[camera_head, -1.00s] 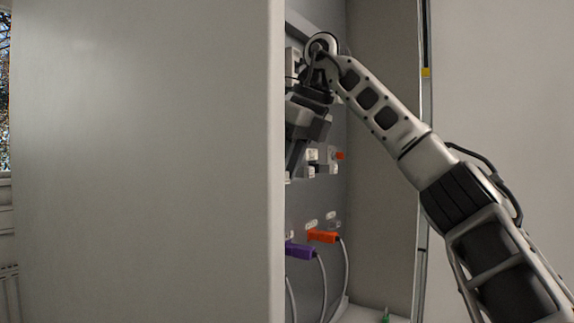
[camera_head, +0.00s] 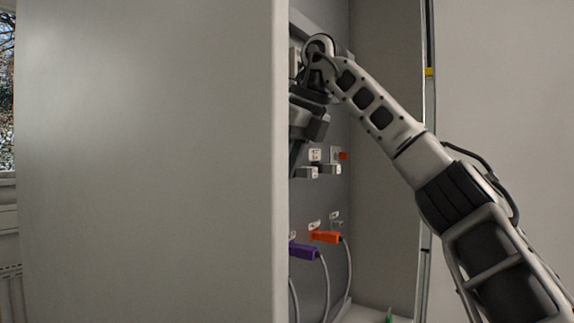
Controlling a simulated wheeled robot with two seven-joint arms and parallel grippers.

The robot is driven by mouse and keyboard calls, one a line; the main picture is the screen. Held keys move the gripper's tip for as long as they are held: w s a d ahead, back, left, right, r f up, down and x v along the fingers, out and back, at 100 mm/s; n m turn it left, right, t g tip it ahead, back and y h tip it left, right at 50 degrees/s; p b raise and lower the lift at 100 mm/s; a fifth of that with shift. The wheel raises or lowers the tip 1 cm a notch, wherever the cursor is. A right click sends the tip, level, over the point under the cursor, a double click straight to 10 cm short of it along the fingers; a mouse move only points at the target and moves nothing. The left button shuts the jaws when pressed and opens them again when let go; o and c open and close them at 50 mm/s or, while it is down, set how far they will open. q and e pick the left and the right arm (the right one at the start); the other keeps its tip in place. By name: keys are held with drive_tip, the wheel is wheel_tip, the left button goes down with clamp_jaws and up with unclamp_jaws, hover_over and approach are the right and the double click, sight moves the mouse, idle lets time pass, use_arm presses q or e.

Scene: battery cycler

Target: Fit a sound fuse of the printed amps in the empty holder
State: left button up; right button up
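My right arm reaches in from the right, into the open cabinet. Its gripper (camera_head: 299,150) is partly hidden by the large pale door panel, and its fingertips cannot be made out clearly. Small white holders or sockets (camera_head: 328,169) sit on the cabinet's back wall just right of the gripper, with a small orange-red part (camera_head: 343,156) beside them. I cannot make out a fuse, a printed amp value or which holder is empty. My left gripper is not in view.
The pale door panel (camera_head: 150,170) covers the left and middle of the view. An orange plug (camera_head: 325,237) and a purple plug (camera_head: 303,251) with grey cables sit low on the back wall. A small green thing (camera_head: 389,317) lies at the cabinet floor.

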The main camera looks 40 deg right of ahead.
drive_tip(key=shift+w+a, duration=0.1)
drive_tip(key=shift+w, duration=0.15)
drive_tip(key=o, duration=1)
drive_tip(key=shift+s+r, duration=0.1)
drive_tip(key=shift+r, duration=0.1)
drive_tip(key=shift+s+d+r, duration=0.4)
drive_tip(key=shift+s+d, duration=0.25)
drive_tip(key=shift+s, duration=1.45)
drive_tip(key=shift+s+d+r, duration=0.35)
drive_tip(key=shift+s+d, duration=0.3)
drive_tip(key=shift+s, duration=1.4)
drive_tip(key=shift+s+d+r, duration=0.4)
drive_tip(key=shift+s+d, duration=0.25)
drive_tip(key=shift+s, duration=1.45)
